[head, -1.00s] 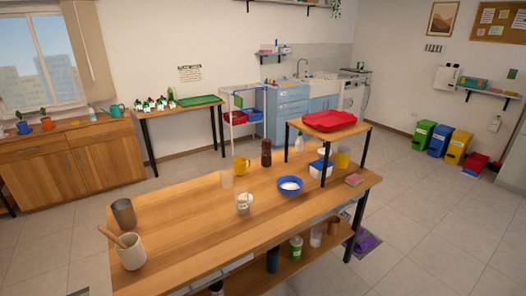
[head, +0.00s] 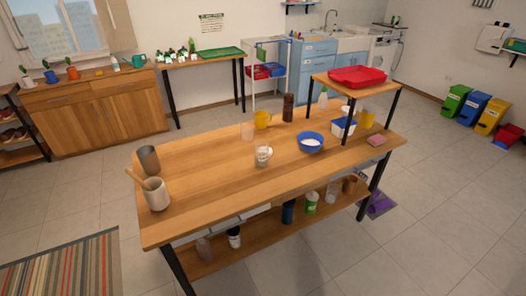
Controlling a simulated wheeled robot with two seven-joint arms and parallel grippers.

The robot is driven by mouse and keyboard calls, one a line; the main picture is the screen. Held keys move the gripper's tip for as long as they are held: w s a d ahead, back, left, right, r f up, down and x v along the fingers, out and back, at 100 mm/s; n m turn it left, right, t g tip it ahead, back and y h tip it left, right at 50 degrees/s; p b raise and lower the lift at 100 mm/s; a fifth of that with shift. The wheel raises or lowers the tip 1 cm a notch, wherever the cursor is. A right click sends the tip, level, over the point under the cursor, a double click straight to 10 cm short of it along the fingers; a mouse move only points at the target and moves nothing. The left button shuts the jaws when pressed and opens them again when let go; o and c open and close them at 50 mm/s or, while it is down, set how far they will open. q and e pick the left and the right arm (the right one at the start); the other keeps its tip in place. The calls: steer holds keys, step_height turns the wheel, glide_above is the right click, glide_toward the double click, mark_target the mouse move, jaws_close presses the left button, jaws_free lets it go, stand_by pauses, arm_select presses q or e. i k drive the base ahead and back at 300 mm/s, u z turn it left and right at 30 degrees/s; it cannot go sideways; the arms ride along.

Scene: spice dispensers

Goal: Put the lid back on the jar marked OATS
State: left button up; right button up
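A small clear jar with pale contents (head: 263,157) stands upright near the middle of the wooden table (head: 210,190). It may be the jar marked OATS, but no label can be read at this size. Its top appears open. I cannot pick out a lid anywhere in view. Other jar-like containers stand on the table's lower shelf (head: 262,238), among them a clear one (head: 204,249) and a dark one with a white band (head: 234,238). Neither of my grippers is in view.
Around the jar are a clear glass (head: 247,131), yellow mug (head: 262,120), brown bottle (head: 288,108) and blue bowl (head: 310,146). A crock (head: 158,196) and grey cup (head: 149,159) stand left. A riser holds a red tray (head: 357,79). The table's front middle is clear.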

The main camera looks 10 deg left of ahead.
mark_target(262, 154)
steer(key=k, duration=0.65)
steer(key=z, duration=0.75)
steer(key=i, duration=2.1)
steer(key=u, duration=0.75)
